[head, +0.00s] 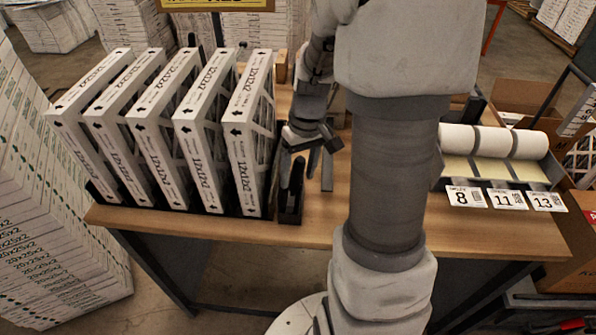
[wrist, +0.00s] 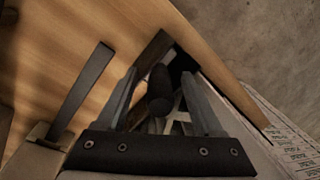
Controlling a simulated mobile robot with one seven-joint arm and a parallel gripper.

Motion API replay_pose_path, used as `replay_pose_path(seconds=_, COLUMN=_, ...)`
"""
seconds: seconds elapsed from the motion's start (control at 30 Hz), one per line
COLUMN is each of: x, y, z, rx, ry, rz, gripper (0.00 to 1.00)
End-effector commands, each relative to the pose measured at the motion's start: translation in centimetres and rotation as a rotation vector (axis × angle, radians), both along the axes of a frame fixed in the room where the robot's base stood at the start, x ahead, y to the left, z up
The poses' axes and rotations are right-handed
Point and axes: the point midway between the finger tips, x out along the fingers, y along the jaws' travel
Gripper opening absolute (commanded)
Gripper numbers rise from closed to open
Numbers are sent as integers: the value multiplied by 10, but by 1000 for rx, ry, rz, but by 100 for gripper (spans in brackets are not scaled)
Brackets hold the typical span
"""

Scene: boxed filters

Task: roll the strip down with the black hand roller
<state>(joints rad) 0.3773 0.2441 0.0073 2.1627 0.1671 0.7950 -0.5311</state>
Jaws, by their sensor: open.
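My gripper (head: 301,158) is open above the front of the table, just right of the row of filters. Its two grey fingers also show in the wrist view (wrist: 162,92). Between and beyond them is a black rounded handle (wrist: 160,82), seemingly the hand roller's; the roller head is not clear. A dark upright shape, likely the same handle (head: 298,173), stands in a small black holder (head: 291,214) below my gripper. I cannot tell whether the fingers touch it. I cannot pick out an applied strip for certain.
Several boxed filters (head: 240,150) stand upright in a rack close left of my gripper. A dark flat bar (wrist: 82,92) lies on the wooden table (wrist: 190,35). A dispenser with white rolls (head: 492,141) and number cards (head: 505,199) stands at the right.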

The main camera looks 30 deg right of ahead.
Motion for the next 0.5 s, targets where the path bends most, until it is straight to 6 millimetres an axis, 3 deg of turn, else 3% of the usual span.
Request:
replay_pose_path(seconds=0.17, x=0, y=0, z=0, rx=0, ry=0, rz=0, gripper=69)
replay_pose_path(seconds=0.2, x=0, y=0, z=0, rx=0, ry=0, rz=0, gripper=65)
replay_pose_path(seconds=0.5, x=0, y=1, z=0, rx=2, ry=0, rz=2, gripper=11)
